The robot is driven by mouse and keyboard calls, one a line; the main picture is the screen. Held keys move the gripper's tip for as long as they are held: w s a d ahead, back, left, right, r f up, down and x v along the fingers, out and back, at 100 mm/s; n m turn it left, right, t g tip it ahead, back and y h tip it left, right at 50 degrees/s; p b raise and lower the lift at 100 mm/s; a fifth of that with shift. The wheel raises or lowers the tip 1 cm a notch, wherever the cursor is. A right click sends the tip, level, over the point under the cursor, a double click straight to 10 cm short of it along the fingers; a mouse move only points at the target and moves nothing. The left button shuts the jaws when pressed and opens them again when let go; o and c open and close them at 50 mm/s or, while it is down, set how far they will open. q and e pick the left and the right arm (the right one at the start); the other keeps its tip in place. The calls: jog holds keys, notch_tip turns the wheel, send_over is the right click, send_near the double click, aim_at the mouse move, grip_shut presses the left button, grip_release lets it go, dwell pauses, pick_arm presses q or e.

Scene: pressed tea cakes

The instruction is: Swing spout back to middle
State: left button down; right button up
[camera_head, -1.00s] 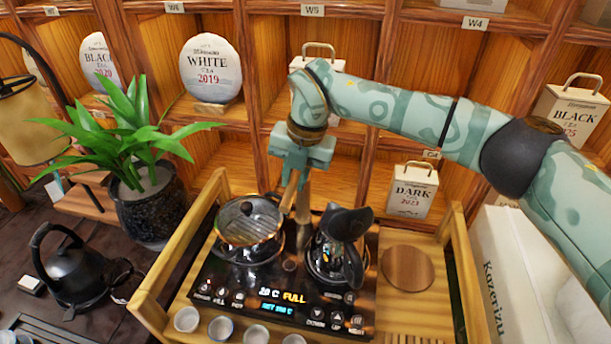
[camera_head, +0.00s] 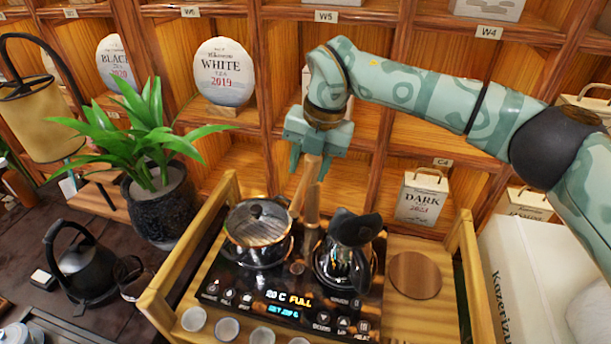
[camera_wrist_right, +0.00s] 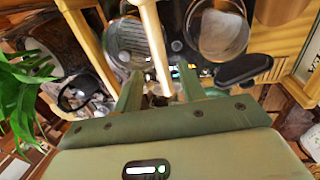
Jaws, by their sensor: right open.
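The spout (camera_head: 302,190) is a light wooden-coloured rod between the two burners of the black tea stove (camera_head: 235,292). It slants down to the left, toward the lidded glass pot (camera_head: 258,222), beside an upright wooden post (camera_head: 312,208). My right gripper (camera_head: 314,158) is above it, pointing down, its fingers apart around the rod's upper end. In the right wrist view the pale rod (camera_wrist_right: 153,45) runs up from between the open fingers (camera_wrist_right: 160,92); whether a finger touches it I cannot tell. My left gripper is not in view.
A glass kettle with a black handle (camera_head: 352,232) stands on the right burner, close to the post. The wooden tray's raised sides (camera_head: 465,245) flank the stove. Small cups (camera_head: 228,328) line the front. A potted plant (camera_head: 165,210) stands left; shelves rise behind.

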notch_tip(320, 180, up, 12)
jog(key=d+p, duration=0.1)
jog(key=d, duration=0.1)
jog(key=shift+s+d, duration=0.15)
jog(key=shift+s, duration=0.15)
jog(key=shift+f, duration=0.15)
